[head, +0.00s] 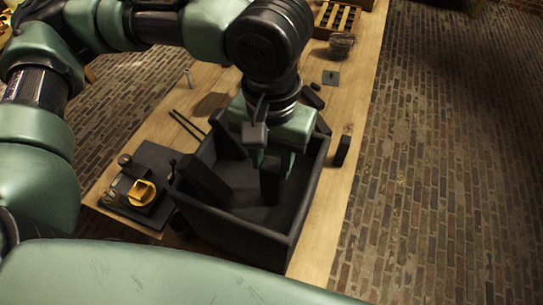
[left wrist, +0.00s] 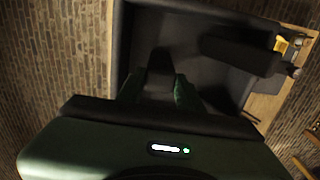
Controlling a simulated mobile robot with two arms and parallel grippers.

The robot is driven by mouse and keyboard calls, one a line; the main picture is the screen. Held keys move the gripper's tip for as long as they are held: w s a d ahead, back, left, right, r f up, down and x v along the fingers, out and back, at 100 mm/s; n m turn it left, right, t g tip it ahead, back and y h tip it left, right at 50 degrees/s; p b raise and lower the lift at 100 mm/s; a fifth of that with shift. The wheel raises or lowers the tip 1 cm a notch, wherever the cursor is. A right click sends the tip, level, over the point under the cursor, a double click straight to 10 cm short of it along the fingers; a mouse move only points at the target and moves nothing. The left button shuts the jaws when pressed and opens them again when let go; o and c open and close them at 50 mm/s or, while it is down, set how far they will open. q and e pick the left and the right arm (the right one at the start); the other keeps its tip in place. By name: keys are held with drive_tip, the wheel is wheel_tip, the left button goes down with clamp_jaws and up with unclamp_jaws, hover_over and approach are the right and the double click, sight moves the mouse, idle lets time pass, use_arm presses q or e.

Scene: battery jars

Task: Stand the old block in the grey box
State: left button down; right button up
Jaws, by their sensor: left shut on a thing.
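The grey box (head: 238,238) is dark and open-topped and stands on the wooden table. My left gripper (head: 273,164) points down inside it, toward the right side. It is shut on a dark upright block (head: 270,184), which I take to be the old block. In the left wrist view the block (left wrist: 160,72) sits between the fingers (left wrist: 157,92), within the box walls. I cannot tell whether its lower end touches the box floor. Another dark block (head: 206,186) is in the left part of the box and looks tilted. My right gripper is not in view.
A dark mat (head: 155,157) with a yellow item (head: 141,192) lies left of the box. A small black block (head: 342,150) stands to its right, near the table edge. Two thin rods (head: 187,125) and a brown flat piece (head: 211,104) lie behind. A wooden rack (head: 336,18) is farther back.

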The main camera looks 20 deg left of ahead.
use_arm(q)
drive_tip(key=shift+f, duration=0.1)
drive_tip(key=c, duration=0.9)
unclamp_jaws()
wheel_tip(320, 180, up, 12)
drive_tip(key=shift+r+b, duration=0.2)
drive_tip(key=shift+b, duration=0.1)
